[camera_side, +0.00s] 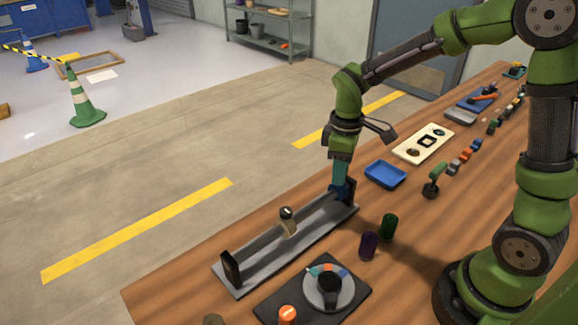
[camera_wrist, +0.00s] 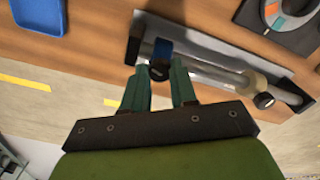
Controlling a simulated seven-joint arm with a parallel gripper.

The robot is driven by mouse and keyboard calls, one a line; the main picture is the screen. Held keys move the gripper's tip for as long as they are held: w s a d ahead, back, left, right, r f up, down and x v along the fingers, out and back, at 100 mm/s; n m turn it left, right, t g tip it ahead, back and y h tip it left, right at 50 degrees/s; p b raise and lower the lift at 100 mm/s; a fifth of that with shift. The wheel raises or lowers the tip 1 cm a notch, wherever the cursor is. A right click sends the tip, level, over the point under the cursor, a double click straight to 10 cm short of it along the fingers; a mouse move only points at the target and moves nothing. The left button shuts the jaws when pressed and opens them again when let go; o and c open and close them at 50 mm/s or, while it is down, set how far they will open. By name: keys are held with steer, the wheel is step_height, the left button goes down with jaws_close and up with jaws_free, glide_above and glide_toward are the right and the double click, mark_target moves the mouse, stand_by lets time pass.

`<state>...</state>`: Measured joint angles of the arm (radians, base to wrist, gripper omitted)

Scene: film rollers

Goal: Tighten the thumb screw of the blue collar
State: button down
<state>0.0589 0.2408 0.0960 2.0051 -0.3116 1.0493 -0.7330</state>
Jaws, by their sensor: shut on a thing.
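The blue collar (camera_wrist: 163,48) sits on a grey shaft (camera_wrist: 210,73) near one end of a grey channel fixture (camera_side: 245,284). Its dark thumb screw (camera_wrist: 158,72) lies between the fingertips of my gripper (camera_wrist: 157,78), which is shut on it. In the side view my gripper (camera_side: 340,186) comes down from above at the far end of the fixture and mostly hides the blue collar (camera_side: 342,196).
Dark end plates (camera_side: 231,267) stand at both ends of the fixture. A dark purple cylinder (camera_side: 368,246) and a green cylinder (camera_side: 388,227) stand beside it. A round turntable (camera_side: 345,297) is in front. A blue tray (camera_side: 385,174) lies behind on the wooden table.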

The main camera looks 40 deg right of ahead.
steer(key=m, duration=1.3)
steer(key=shift+m, duration=0.4)
stand_by(0.4)
steer(key=c, duration=0.9)
jaws_free()
steer(key=shift+r, duration=0.15)
step_height(320, 180, up, 17)
steer(key=shift+f, duration=0.15)
